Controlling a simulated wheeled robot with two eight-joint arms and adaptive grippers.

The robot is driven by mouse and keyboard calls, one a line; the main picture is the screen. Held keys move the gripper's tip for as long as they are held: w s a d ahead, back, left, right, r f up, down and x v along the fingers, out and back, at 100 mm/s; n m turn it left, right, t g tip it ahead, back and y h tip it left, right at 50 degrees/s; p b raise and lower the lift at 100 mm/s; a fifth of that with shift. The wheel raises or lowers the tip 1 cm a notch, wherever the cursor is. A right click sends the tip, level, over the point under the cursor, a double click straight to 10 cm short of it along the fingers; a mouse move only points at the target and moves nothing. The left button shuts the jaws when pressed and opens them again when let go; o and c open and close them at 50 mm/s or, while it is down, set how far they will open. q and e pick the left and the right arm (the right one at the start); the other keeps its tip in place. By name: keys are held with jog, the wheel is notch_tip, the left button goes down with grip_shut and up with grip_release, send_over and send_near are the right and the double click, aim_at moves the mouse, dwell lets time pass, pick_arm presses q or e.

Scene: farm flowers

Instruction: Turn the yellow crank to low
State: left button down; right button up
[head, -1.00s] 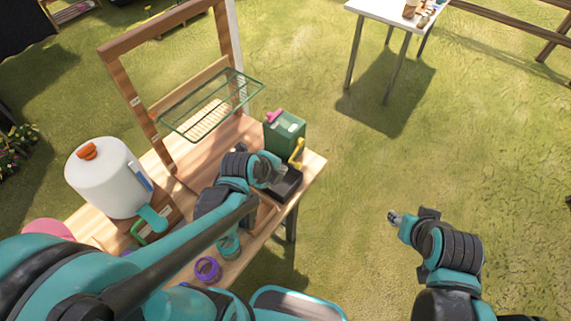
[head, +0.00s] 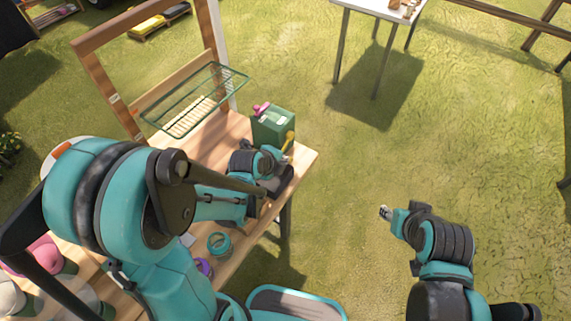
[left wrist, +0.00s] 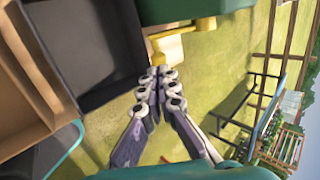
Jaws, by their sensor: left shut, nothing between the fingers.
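The yellow crank (head: 288,141) is on the right side of a green box (head: 272,128) at the table's far right corner. In the left wrist view the crank (left wrist: 186,29) shows as a yellow bar under the green box (left wrist: 175,10), with a yellow end close to my fingertips. My left gripper (head: 285,159) is shut and empty, just below the crank in the head view. In the left wrist view its fingertips (left wrist: 158,70) are at the crank's lower end; I cannot tell whether they touch. My right gripper (head: 385,212) hangs over the grass, its fingers too small to read.
A black tray (left wrist: 95,45) is beside the left gripper. A green wire rack (head: 195,100) hangs on the wooden frame. A teal ring-shaped item (head: 220,243) and a purple one (head: 204,267) are near the front edge. Open grass lies to the right.

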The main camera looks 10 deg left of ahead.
pick_arm(q)
jog(key=shift+b+x, duration=0.4)
jog(key=shift+x, duration=1.05)
jog(key=shift+f+b, duration=0.6)
jog(key=shift+b, duration=0.1)
jog(key=shift+r, duration=0.1)
